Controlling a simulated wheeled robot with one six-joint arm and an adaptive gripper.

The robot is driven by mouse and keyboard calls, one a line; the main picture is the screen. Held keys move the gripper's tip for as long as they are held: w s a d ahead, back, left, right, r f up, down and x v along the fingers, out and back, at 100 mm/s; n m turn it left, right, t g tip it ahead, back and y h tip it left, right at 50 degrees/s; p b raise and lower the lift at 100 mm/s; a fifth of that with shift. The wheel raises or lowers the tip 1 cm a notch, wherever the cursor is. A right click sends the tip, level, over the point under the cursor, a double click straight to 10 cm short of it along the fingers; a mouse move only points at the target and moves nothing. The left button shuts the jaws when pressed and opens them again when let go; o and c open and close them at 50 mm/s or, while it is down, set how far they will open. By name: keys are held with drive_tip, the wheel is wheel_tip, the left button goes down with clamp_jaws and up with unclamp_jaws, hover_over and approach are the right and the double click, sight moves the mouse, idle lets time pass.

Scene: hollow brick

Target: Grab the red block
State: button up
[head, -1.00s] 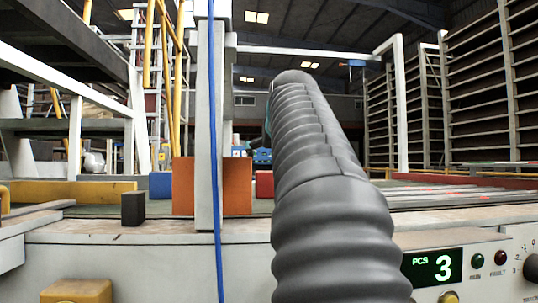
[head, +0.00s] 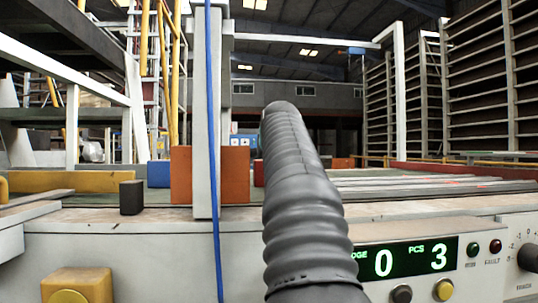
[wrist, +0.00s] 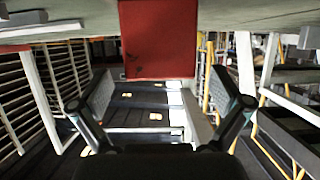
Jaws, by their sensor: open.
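The red block (wrist: 157,40) shows large at the top middle of the wrist view, which is upside down. In the head view only a thin red strip of the red block (head: 258,173) shows at the left edge of my arm; the rest is hidden. My gripper (wrist: 164,78) is open, its two fingers spread left and right with nothing between them. The block lies beyond the fingertips, roughly centred between them. In the head view my arm's ribbed sleeve hides the gripper.
An orange block (head: 235,175) stands behind a white post (head: 206,120) with a blue cable. A blue block (head: 158,174) and a dark block (head: 131,197) are to the left. A panel with a green display (head: 410,260) is at the front right.

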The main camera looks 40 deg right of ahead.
drive_tip(key=shift+x, duration=0.9)
